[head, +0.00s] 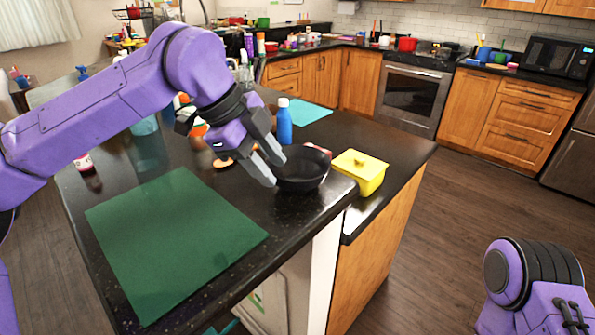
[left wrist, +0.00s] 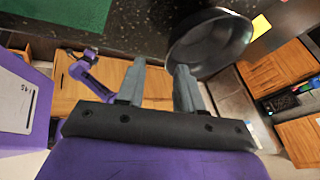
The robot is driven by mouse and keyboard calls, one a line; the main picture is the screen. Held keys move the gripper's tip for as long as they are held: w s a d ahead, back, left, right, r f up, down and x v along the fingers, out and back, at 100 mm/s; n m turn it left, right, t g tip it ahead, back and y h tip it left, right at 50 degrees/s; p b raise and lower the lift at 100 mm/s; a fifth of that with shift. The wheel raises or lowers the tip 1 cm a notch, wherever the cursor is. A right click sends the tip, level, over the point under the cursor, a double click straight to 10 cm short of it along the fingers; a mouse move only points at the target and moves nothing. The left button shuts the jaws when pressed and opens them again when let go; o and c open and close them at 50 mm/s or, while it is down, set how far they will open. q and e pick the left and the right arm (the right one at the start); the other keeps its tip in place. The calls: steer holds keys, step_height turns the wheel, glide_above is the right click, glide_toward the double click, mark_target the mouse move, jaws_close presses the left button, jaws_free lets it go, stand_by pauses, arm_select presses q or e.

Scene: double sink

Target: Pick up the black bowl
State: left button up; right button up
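The black bowl (head: 303,170) sits upright on the dark counter near its right-hand edge. In the left wrist view the bowl (left wrist: 212,42) is at the upper middle right, with its round rim in view. My left gripper (head: 275,172) is at the bowl's left side, fingers angled down toward the rim. In the left wrist view its two fingers (left wrist: 160,63) stand apart with a clear gap. The right-hand finger overlaps the bowl's edge in the picture; I cannot tell whether it touches. My right gripper is not in view.
A blue bottle (head: 284,122) stands just behind the bowl. A green mat (head: 175,240) lies in front to the left. A cyan mat (head: 303,112) lies farther back. The counter edge is near the bowl.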

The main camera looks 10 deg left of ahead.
mark_target(283, 178)
arm_select(q)
steer(key=w+f, duration=0.1)
steer(key=w+d+f+p, duration=0.1)
steer(key=f, duration=0.1)
steer(key=w+f, duration=0.1)
steer(key=f, duration=0.1)
steer(key=shift+w+d, duration=0.25)
steer(key=shift+d, duration=0.15)
steer(key=shift+s+r, duration=0.1)
steer(key=shift+s, duration=0.4)
steer(key=shift+w, duration=0.15)
jaws_close()
